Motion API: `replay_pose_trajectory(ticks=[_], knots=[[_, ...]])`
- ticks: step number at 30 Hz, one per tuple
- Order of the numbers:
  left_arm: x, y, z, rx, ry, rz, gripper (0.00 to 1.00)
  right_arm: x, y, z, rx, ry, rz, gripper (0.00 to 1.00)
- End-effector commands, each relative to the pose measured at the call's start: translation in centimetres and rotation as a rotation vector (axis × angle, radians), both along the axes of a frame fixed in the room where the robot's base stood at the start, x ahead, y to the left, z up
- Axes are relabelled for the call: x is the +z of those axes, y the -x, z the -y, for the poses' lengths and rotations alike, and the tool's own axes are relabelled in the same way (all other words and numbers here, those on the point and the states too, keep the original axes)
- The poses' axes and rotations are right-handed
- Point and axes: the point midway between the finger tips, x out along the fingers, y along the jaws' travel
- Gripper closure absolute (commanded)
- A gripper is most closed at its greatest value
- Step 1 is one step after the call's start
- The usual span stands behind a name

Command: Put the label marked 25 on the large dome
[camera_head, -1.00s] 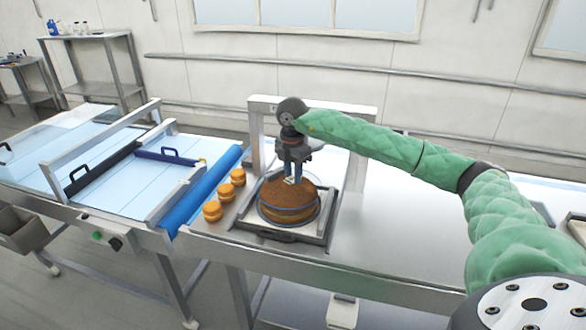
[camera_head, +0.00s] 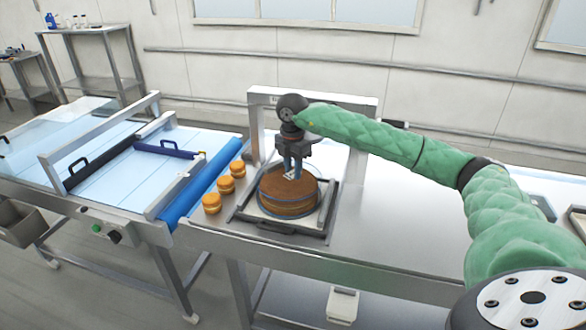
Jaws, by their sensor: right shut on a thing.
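A large brown round (camera_head: 285,203) sits in a square dark-edged frame or tray (camera_head: 320,236) on the metal table, with a thin bluish ring around it. Its top looks fairly flat. My right gripper (camera_head: 291,176) points straight down over the top of the round, shut on a small white label (camera_head: 289,177). The mark on the label is too small to read. I cannot tell whether the label touches the round. My left gripper is out of view.
Several small orange-brown rounds (camera_head: 225,186) stand in a row left of the tray. A blue roller (camera_head: 199,187) edges the conveyor on the left. A metal arch (camera_head: 367,104) stands behind the tray. The table right of the tray is largely clear.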

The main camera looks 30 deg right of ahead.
Motion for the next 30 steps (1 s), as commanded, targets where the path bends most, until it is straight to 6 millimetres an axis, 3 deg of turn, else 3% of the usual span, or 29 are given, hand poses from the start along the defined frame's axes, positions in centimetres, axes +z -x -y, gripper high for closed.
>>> replay_pose_trajectory(ticks=[19,30], knots=[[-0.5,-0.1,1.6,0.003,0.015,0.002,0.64,0.0,0.0,0.1,0.0,0.0,0.0,0.8],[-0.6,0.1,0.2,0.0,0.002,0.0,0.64,-0.1,0.0,0.1,0.0,0.0,0.0,0.8]])
